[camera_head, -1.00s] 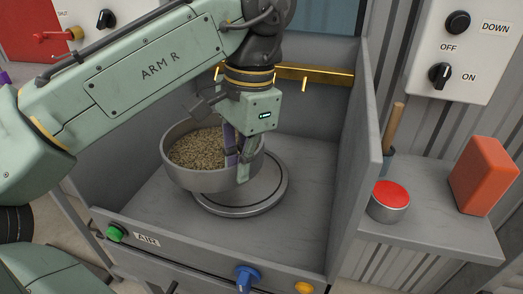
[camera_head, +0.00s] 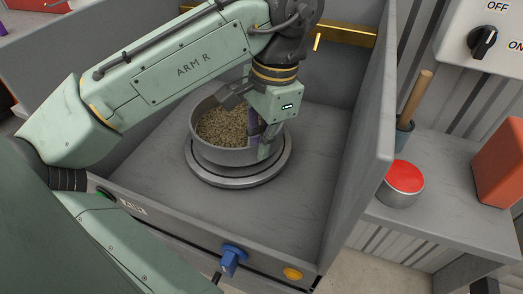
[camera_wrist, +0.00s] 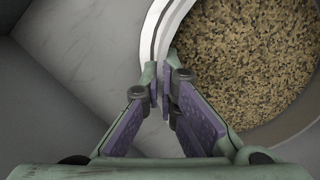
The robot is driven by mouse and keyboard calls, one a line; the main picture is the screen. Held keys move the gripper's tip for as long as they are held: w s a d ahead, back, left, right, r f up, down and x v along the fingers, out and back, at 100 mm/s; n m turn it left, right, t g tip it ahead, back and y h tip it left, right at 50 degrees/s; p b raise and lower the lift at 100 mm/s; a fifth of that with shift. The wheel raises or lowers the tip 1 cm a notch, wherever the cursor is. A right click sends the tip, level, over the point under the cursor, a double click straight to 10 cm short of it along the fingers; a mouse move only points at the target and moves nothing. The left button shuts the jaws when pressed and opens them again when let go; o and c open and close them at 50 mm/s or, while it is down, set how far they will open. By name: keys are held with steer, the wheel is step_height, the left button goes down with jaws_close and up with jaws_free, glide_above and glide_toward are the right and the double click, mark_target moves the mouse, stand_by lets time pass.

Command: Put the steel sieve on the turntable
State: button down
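The steel sieve (camera_head: 222,156) is a round grey pan filled with brown grainy material. It sits level over the round turntable (camera_head: 203,175) in the grey booth, roughly centred on it. I cannot tell whether it touches the plate or hovers just above. My gripper (camera_head: 259,143) points down at the sieve's right side. In the wrist view, the purple-padded fingers (camera_wrist: 164,88) are closed on the sieve's wall (camera_wrist: 157,30), one inside and one outside. The sieve hides most of the turntable's top.
The booth has side walls (camera_head: 362,140) and a front edge with a blue knob (camera_head: 233,257) and a yellow button (camera_head: 292,273). On the right shelf are a red-topped can (camera_head: 402,183), a wooden-handled tool (camera_head: 415,98) and an orange block (camera_head: 502,162). The booth floor right of the turntable is clear.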

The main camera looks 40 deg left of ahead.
steer(key=shift+f, duration=1)
steer(key=shift+f, duration=0.2)
steer(key=c, duration=1.8)
jaws_free()
step_height(320, 180, up, 12)
steer(key=w+p, duration=0.1)
steer(key=p, duration=1.2)
steer(key=shift+w+d+r, duration=0.15)
steer(key=shift+d, duration=0.25)
